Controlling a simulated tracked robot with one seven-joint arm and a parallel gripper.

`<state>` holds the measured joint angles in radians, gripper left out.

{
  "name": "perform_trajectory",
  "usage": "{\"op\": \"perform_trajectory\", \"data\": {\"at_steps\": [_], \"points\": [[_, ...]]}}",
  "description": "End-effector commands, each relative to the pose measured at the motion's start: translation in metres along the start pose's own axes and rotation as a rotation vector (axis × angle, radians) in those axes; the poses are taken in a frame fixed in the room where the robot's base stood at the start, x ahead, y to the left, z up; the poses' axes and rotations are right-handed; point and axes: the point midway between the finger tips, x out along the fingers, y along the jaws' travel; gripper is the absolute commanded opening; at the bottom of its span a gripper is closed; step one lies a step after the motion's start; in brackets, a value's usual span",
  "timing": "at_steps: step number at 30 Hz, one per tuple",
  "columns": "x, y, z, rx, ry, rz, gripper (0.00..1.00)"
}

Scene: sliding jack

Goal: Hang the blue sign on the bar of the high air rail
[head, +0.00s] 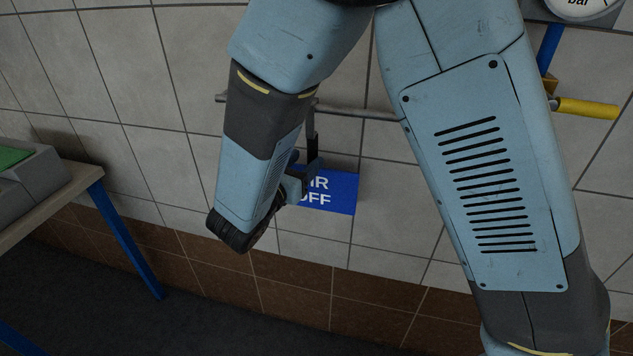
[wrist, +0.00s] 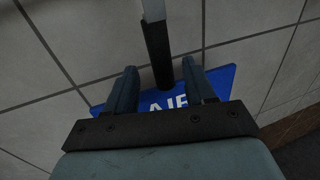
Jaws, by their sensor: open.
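The blue sign (head: 338,193) with white lettering is against the tiled wall, partly hidden by my gripper and arm in the head view. Its dark stem (head: 312,125) rises to the grey bar (head: 350,112) and appears to meet it; my arm partly covers this spot, so the exact contact is unclear. In the wrist view the sign (wrist: 222,80) lies beyond my fingers, its lettering partly covered. My gripper (head: 303,174) is open. Its two fingers stand either side of the dark stem (wrist: 157,50), with gaps visible in the wrist view.
A yellow handle (head: 587,108) and a blue pipe (head: 549,48) are on the wall at right, below a gauge (head: 583,6). A table with blue legs (head: 124,240) stands at left, with a grey and green object (head: 22,178) on it. The floor below is clear.

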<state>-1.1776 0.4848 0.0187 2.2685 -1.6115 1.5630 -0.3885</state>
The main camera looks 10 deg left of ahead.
Motion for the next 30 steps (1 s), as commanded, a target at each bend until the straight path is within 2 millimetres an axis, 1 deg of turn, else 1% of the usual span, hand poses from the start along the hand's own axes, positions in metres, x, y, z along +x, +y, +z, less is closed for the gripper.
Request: {"op": "perform_trajectory", "data": {"at_steps": [3, 7, 10, 15, 17, 30], "points": [[0.017, -0.003, 0.001, 0.000, -0.001, -0.004, 0.54], [0.034, -0.003, 0.001, 0.000, -0.001, -0.003, 0.54], [0.038, -0.003, 0.001, 0.000, 0.000, -0.002, 0.54], [0.039, -0.002, 0.001, 0.000, 0.000, -0.002, 0.54], [0.039, -0.003, 0.001, 0.000, 0.000, -0.002, 0.49], [0.039, -0.003, 0.001, 0.000, 0.000, -0.003, 0.07]]}}
